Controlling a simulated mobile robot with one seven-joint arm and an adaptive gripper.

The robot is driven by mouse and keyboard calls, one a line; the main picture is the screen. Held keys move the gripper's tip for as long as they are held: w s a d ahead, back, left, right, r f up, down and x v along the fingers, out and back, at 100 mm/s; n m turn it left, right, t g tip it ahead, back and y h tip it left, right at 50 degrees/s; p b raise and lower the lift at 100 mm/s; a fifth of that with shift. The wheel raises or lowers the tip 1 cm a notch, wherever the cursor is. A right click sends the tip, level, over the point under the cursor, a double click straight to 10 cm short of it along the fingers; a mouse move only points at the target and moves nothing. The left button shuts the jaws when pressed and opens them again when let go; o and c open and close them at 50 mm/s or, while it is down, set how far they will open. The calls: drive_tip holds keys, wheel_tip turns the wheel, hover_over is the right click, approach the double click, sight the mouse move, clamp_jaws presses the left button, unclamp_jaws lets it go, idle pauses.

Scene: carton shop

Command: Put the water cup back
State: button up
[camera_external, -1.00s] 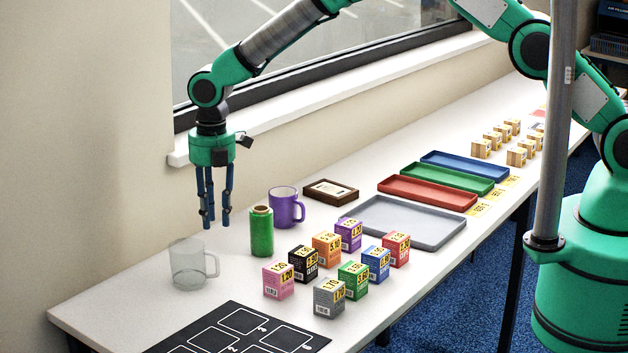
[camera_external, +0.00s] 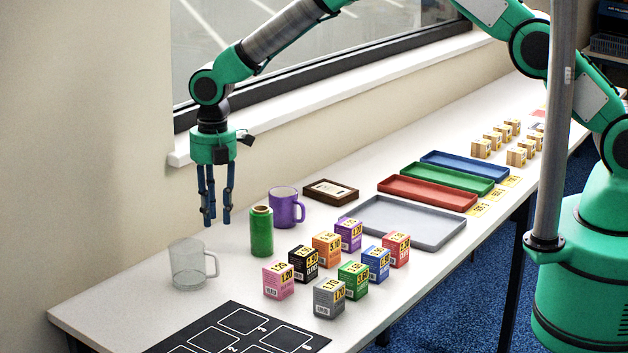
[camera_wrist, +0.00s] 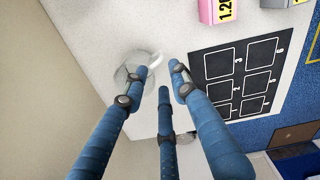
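A clear, see-through mug (camera_external: 187,266) stands upright near the left end of the white table, its handle pointing right. In the wrist view the clear mug (camera_wrist: 134,62) is partly hidden behind a finger, with its pale handle between the fingertips. A purple mug (camera_external: 283,207) stands farther back, beside a green bottle-like roll (camera_external: 261,232). The frames do not show which mug is the water cup. My gripper (camera_external: 217,222) points down with its blue fingers apart and empty, above and behind the clear mug, not touching it. Its spread fingers also show in the wrist view (camera_wrist: 155,88).
Several small coloured cartons (camera_external: 328,298) stand right of the mugs. A black sheet with white outlines (camera_external: 225,335) lies at the front edge. A grey tray (camera_external: 440,240), coloured trays and a brown framed card (camera_external: 331,192) lie farther right. The wall and window sill are behind my gripper.

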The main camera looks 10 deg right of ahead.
drive_tip(key=w+d+r+m+t, duration=0.1)
drive_tip(key=w+d+r+m, duration=0.3)
drive_tip(key=w+d+r, duration=0.45)
drive_tip(key=w+d+r+m+y, duration=0.1)
drive_tip(key=w+d+r+m, duration=0.3)
drive_tip(key=d+r, duration=0.65)
drive_tip(key=w+d+r+m+t, duration=0.1)
drive_tip(key=w+d+r+m, duration=0.2)
drive_tip(key=w+d+r, duration=0.7)
drive_tip(key=s+d+r+m+t, duration=0.1)
drive_tip(key=s+d+r+m, duration=0.2)
drive_tip(key=d, duration=0.8)
drive_tip(key=s+d+r+m, duration=0.2)
drive_tip(key=d+r+m, duration=0.15)
drive_tip(key=d, duration=0.85)
drive_tip(key=s+d+r+m+t, duration=0.1)
drive_tip(key=s+d+r+m, duration=0.3)
drive_tip(key=d, duration=0.7)
drive_tip(key=s+d+f+m, duration=0.1)
drive_tip(key=s+d+m, duration=0.4)
drive_tip(key=s+d, duration=0.2)
drive_tip(key=s+d+f+m+t+h, duration=0.1)
drive_tip(key=s+d+m, duration=0.5)
drive_tip(key=d, duration=0.5)
drive_tip(key=shift+s+d+f+t, duration=0.2)
drive_tip(key=shift+s+t, duration=0.1)
drive_tip(key=shift+s, duration=0.3)
drive_tip(key=shift+f, duration=0.15)
